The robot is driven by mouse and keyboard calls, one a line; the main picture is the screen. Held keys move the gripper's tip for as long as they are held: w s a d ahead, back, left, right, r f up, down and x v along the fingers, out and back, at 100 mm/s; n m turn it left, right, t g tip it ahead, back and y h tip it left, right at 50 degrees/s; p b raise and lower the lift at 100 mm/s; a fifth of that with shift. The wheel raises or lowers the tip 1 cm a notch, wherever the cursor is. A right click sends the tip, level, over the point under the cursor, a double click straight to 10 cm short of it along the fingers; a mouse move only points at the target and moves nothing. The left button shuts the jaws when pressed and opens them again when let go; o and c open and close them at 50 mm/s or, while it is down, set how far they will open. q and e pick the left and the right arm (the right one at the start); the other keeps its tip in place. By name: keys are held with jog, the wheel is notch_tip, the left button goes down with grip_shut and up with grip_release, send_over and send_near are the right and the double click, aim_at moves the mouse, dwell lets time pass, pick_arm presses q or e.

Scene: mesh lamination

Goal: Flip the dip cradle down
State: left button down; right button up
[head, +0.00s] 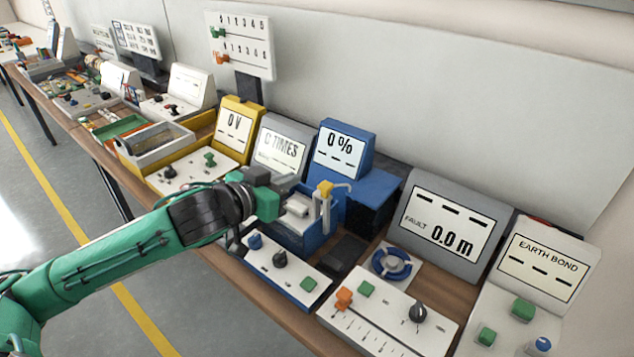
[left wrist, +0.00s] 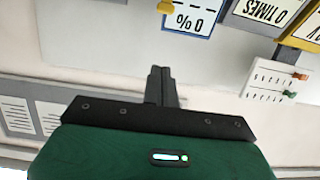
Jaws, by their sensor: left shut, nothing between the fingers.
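The blue dip station with a "0 %" display (head: 343,148) stands at mid bench in the head view. A pale grey block (head: 299,206) sits over its blue tank (head: 290,235), beside an upright post with a yellow top (head: 325,188). I take these for the cradle parts but cannot tell its exact pose. My left gripper (head: 283,181) is beside this block, partly hidden by its own green housing. In the left wrist view its fingers (left wrist: 162,86) are shut and empty; the "0 %" display (left wrist: 192,19) and a yellow piece (left wrist: 168,7) show beyond. My right gripper is out of view.
A grey "C TIMES" display (head: 282,149) and yellow "0 V" station (head: 235,125) stand to the left. A control panel with knobs (head: 279,262) lies in front. A blue ring (head: 391,263) and "FAULT 0.0 m" display (head: 447,229) stand right. The floor in front is clear.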

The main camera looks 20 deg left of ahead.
pick_arm(q)
jog(key=w+d+f+p, duration=0.3)
jog(key=w+f, duration=0.3)
jog(key=w, duration=0.3)
jog(key=shift+d+f+p, duration=0.2)
jog(key=shift+f+p, duration=0.05)
jog(key=shift+p, duration=0.05)
notch_tip(320, 180, down, 7)
jog(key=b, duration=0.3)
jog(key=shift+r, duration=0.2)
